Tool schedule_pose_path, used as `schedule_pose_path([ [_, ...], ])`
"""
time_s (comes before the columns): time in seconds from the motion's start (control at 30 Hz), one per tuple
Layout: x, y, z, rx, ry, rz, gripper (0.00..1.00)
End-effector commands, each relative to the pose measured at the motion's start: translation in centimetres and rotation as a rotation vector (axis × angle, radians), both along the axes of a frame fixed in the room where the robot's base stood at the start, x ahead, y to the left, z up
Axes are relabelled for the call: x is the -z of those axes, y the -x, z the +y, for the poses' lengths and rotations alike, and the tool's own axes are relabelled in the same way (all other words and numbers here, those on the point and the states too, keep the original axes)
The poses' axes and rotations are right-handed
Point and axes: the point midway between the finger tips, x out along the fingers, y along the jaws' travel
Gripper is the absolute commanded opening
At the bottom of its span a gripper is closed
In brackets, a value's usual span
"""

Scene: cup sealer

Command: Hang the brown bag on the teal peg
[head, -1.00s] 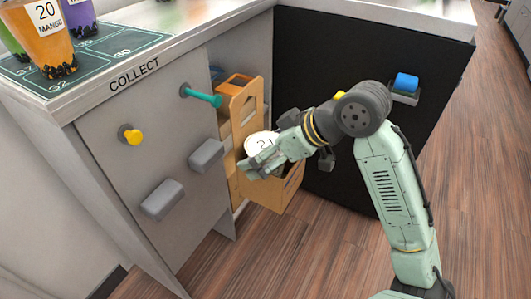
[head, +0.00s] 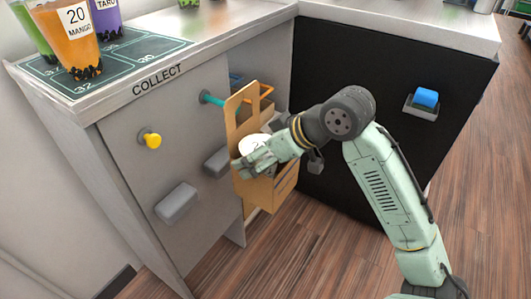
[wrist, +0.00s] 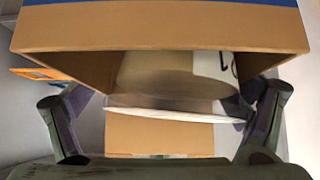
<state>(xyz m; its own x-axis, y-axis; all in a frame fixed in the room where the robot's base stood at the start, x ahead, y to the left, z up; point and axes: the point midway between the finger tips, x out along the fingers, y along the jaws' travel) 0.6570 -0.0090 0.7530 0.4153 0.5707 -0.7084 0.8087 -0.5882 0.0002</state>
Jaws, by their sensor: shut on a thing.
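The brown bag (head: 268,192) hangs upright in front of the grey cabinet side, with its tall handle (head: 236,108) raised. A white cup (head: 253,142) sits inside it; in the wrist view its pale body (wrist: 165,78) shows beyond the brown wall (wrist: 160,28). My gripper (head: 250,164) is shut on the bag at its upper body, below the handle. The teal peg (head: 212,99) sticks out from the cabinet and its tip meets the left edge of the handle. I cannot tell whether the tip passes through the handle opening.
A yellow peg (head: 150,140) is left of the teal one. Grey blocks (head: 177,202) and (head: 217,162) jut from the cabinet below. A blue item in a holder (head: 425,98) is on the black panel. Filled cups (head: 72,40) stand on the counter above.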

Motion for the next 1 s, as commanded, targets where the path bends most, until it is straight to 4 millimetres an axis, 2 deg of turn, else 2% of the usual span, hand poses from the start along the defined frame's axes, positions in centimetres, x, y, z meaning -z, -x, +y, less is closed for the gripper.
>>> schedule_pose_path([
  [0.5,0.3,-1.7,2.4,0.000,-0.001,-0.002,0.65],
  [1.0,2.0,-2.4,3.4,0.000,-0.002,-0.001,0.65],
])
